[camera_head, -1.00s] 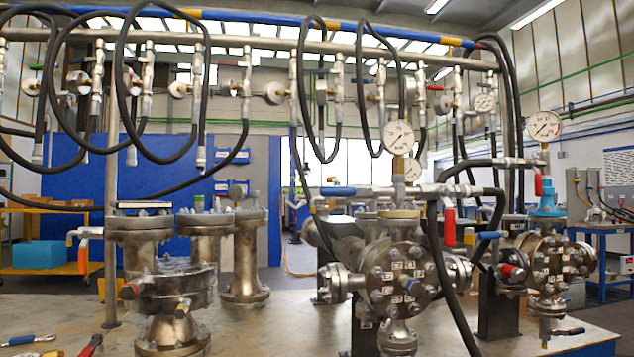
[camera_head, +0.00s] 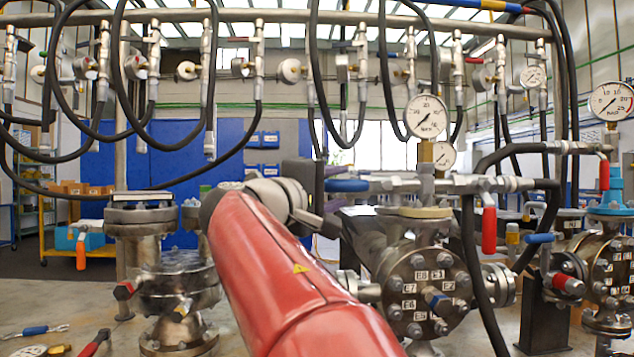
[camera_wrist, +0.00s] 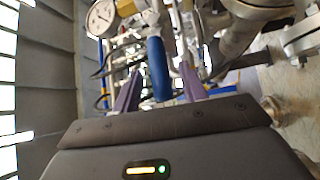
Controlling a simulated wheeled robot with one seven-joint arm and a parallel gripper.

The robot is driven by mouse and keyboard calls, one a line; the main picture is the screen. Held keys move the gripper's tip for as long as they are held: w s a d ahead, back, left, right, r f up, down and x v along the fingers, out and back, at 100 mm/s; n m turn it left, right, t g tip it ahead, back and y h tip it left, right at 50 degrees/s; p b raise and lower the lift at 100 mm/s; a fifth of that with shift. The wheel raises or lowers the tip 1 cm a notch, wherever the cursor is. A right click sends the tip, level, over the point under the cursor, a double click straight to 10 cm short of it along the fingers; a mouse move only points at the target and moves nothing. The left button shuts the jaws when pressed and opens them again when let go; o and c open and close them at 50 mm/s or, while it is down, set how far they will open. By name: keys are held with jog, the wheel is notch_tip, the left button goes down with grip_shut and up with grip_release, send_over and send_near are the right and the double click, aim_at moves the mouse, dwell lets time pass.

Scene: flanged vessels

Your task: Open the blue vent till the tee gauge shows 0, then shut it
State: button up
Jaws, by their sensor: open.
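The blue vent handle (camera_head: 347,185) lies about level at the left end of the pipe tee above the middle flanged vessel. In the wrist view the blue handle (camera_wrist: 157,60) shows between the two purple fingers of my gripper (camera_wrist: 161,68), which is open with room on both sides. I see no contact. In the head view my red arm reaches up to the handle's left, and the fingers are mostly hidden. The tee gauge (camera_head: 427,117) stands above the tee; its needle looks off to the lower left, too small to read exactly. A gauge (camera_wrist: 101,17) shows at the wrist view's upper left.
A red handle (camera_head: 489,229) hangs on the tee's right side. Another blue handle (camera_head: 540,238) and a second gauge (camera_head: 611,101) are at the right. Black hoses (camera_head: 467,260) loop around the tee. Loose tools (camera_head: 95,343) lie on the bench at front left.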

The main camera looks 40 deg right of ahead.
aim_at(348, 184)
jog(key=shift+p+x, duration=0.3)
jog(key=shift+x, duration=1.6)
grip_shut()
